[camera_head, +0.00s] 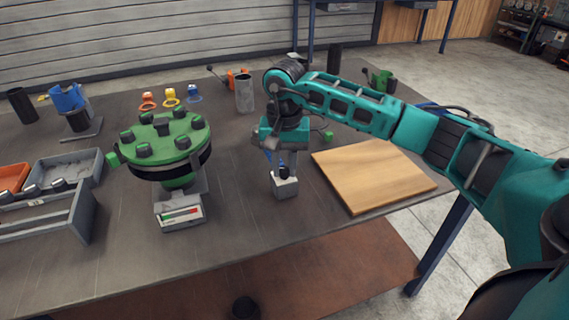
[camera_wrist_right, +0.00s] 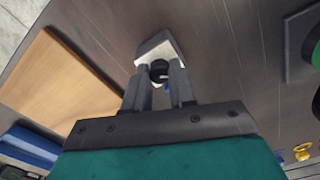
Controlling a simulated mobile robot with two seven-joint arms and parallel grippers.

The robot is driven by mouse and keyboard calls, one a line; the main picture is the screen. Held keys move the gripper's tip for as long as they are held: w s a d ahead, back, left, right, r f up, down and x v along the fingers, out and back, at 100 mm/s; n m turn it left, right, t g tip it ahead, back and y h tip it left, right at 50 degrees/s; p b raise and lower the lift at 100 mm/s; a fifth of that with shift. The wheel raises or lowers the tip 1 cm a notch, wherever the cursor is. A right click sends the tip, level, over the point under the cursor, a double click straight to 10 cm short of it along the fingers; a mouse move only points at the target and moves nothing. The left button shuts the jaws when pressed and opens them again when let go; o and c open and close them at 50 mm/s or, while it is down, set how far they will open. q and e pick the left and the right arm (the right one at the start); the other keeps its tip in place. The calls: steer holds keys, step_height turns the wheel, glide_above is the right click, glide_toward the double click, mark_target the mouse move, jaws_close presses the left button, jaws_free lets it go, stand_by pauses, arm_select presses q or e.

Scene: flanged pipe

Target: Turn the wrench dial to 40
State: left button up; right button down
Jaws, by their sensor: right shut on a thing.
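A small pale grey block (camera_head: 286,188) stands on the table in front of the tan board's left edge, with a black round dial (camera_head: 284,171) and a bit of blue at its top. In the right wrist view the black dial (camera_wrist_right: 159,70) sits between my fingertips, with the pale block (camera_wrist_right: 158,46) beyond it. My right gripper (camera_wrist_right: 160,82) reaches down from above and is shut on the dial; it also shows in the head view (camera_head: 277,160). The dial's marks and any number are too small to read. My left gripper is not in view.
A green bolted flange (camera_head: 172,137) stands left of the block, with a small gauge box (camera_head: 180,212) at its foot. The wooden board (camera_head: 372,176) lies to the right. Grey trays (camera_head: 88,210) are at far left. Coloured rings (camera_head: 170,98) lie behind. The front table strip is clear.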

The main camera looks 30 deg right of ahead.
steer(key=shift+m, duration=0.3)
steer(key=m, duration=0.3)
steer(key=shift+m, duration=0.4)
steer(key=m, duration=0.3)
steer(key=shift+m, duration=0.3)
steer(key=m, duration=0.3)
steer(key=shift+m, duration=0.3)
steer(key=shift+m+p, duration=0.3)
steer(key=shift+m, duration=1.6)
steer(key=c, duration=0.9)
jaws_free()
